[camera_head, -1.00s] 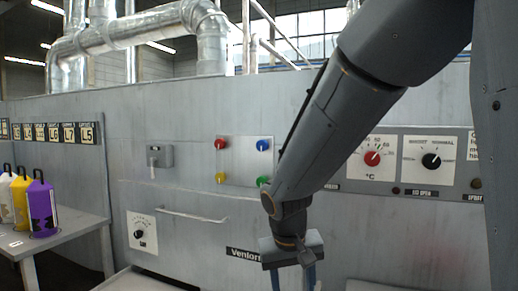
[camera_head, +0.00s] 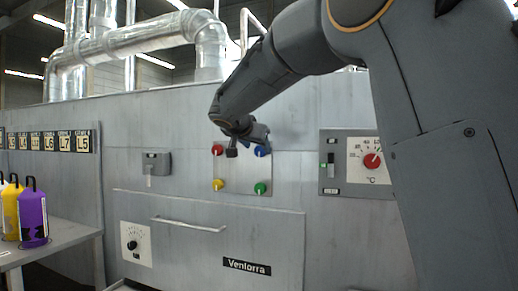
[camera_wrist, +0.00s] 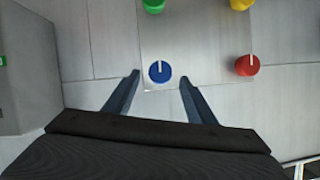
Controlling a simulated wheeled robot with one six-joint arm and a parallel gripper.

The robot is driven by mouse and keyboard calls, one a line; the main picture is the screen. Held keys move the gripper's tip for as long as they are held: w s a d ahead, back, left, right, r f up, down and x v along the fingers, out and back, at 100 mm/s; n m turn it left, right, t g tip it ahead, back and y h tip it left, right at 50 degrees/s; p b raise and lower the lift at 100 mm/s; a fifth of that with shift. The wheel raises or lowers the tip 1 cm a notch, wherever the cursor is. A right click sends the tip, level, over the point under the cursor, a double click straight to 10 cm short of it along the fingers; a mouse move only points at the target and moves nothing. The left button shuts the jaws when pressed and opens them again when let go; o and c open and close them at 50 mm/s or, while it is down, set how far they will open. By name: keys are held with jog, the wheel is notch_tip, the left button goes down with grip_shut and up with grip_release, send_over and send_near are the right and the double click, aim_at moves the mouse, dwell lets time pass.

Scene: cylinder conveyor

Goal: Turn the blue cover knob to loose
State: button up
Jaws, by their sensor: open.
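The blue cover knob (camera_head: 262,151) is at the upper right of a square four-knob plate on the grey machine wall. My gripper (camera_head: 262,140) is in front of it and partly hides it. In the wrist view the blue knob (camera_wrist: 160,73) lies between the tips of my open fingers (camera_wrist: 160,79), with a white pointer mark running up and down the picture. I cannot tell whether the fingertips reach the knob's depth; no contact shows.
The red (camera_head: 217,150), yellow (camera_head: 218,185) and green (camera_head: 260,188) knobs share the plate. A long handle (camera_head: 188,225) is below left. A grey box (camera_wrist: 25,70) juts out at left in the wrist view. Bottles (camera_head: 33,218) stand on a side table.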

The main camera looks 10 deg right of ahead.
aim_at(259, 150)
jog(key=shift+p+x, duration=0.3)
jog(key=shift+x, duration=1.35)
jog(key=c, duration=1)
jog(key=shift+c, duration=0.2)
